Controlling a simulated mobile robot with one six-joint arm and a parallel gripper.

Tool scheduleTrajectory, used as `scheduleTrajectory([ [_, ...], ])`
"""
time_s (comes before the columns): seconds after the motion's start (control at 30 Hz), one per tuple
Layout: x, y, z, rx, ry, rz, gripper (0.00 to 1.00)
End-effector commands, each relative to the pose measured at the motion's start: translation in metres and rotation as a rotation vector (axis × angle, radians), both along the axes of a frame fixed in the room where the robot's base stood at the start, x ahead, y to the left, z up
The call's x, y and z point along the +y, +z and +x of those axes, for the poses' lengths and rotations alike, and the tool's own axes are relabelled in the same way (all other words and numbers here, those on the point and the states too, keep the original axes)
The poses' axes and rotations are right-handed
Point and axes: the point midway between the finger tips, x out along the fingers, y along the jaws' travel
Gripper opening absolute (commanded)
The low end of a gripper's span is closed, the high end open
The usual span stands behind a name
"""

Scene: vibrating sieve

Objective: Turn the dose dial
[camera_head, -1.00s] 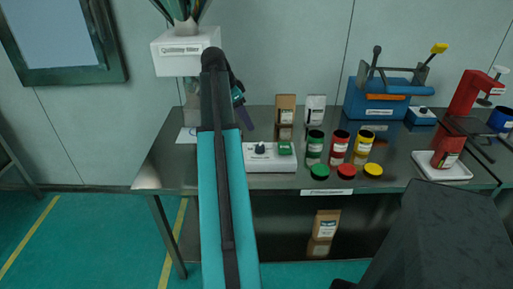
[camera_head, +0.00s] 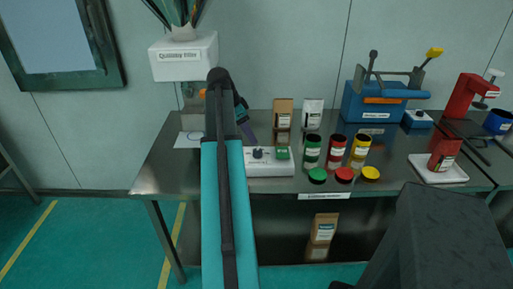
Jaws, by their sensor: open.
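A white control box (camera_head: 268,170) lies on the steel table, just right of my arm. A small dark knob (camera_head: 258,153) stands on its top, beside a green block (camera_head: 282,153); I cannot tell for sure whether this knob is the dose dial. My gripper (camera_head: 248,134) shows only in part as a dark shape past the end of my arm, pointing down just above and behind the box's left end. It looks apart from the knob and holds nothing that I can see. My arm hides its left side and part of the box's left end.
A white dispenser (camera_head: 172,62) hangs on the wall at left, with a small orange part (camera_head: 202,93) beside my arm. Green (camera_head: 312,150), red (camera_head: 337,151) and yellow (camera_head: 359,151) jars stand right of the box, their lids in front. Two pouches (camera_head: 283,119) stand behind.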

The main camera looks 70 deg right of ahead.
Motion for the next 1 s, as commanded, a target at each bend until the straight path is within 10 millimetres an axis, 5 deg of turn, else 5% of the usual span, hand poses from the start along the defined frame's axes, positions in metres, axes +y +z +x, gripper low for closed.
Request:
scheduleTrajectory([
  [0.6,-0.019,-0.065,-0.02,0.0,-0.001,0.001,0.5],
  [1.0,-0.023,-0.08,-0.025,-0.001,-0.002,-0.001,0.5],
])
